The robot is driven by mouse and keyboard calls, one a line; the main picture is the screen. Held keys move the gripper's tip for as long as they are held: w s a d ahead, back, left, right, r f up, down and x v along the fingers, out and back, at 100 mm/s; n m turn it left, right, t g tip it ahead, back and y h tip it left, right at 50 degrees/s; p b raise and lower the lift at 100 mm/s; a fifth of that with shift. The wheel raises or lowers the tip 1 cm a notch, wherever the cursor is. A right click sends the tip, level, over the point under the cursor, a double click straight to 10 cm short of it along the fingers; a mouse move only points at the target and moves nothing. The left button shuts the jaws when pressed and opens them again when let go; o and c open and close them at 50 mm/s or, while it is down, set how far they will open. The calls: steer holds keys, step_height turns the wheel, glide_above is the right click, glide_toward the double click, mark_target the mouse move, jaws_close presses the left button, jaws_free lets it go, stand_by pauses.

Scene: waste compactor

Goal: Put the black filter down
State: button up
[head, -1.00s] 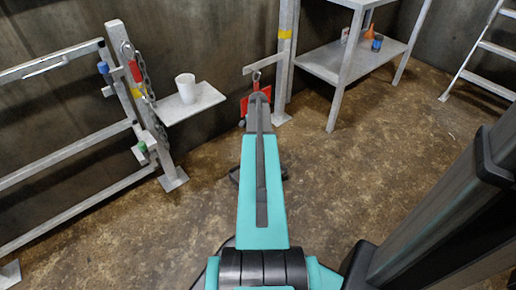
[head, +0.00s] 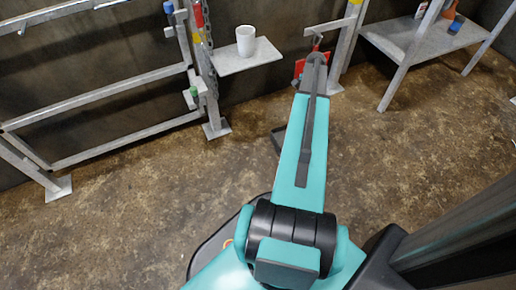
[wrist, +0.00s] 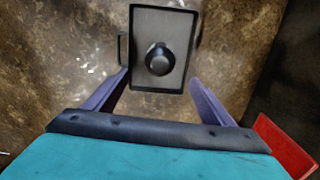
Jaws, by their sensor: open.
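The black filter (wrist: 137,50) looks like a flat rectangular black frame with a grey inside, a round black knob in its middle and a small handle on its left side. It shows in the wrist view against the brown floor, just beyond my fingertips. My gripper (wrist: 158,78) is open, its two fingers spread below the filter's near edge in the picture, with nothing seen held between them. I cannot tell how high the gripper is above the filter. In the head view my arm hides most of that spot; a dark edge (head: 278,138) shows beside it.
A white cup (head: 246,41) stands on a small wall shelf (head: 262,54). A metal rail frame (head: 100,88) is at left, and a metal table (head: 405,45) with bottles at back right. A red part (wrist: 286,146) is close at the wrist's lower right. Open floor surrounds the arm.

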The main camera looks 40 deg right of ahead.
steer(key=w+a+f+n+g, duration=0.15)
steer(key=a+f+n, duration=0.3)
steer(key=a, duration=0.65)
steer(key=w+a+f+n+y, duration=0.1)
steer(key=w+a+f+n, duration=0.3)
steer(key=a, duration=0.7)
steer(key=w+a+f+n+g, duration=0.1)
steer(key=a+f+n, duration=0.1)
steer(key=a+f, duration=0.65)
steer(key=s+a+f+n, duration=0.1)
steer(key=s+a+n, duration=0.3)
steer(key=a, duration=0.5)
steer(key=s+a+f+n+g, duration=0.1)
steer(key=s+a+f+n, duration=0.1)
steer(key=s+a+n, duration=0.2)
steer(key=s+a+f+n+g+h, duration=0.1)
steer(key=s+a+n, duration=0.3)
steer(key=s+a, duration=0.5)
steer(key=shift+a+f, duration=0.15)
steer(key=shift+a, duration=2.9)
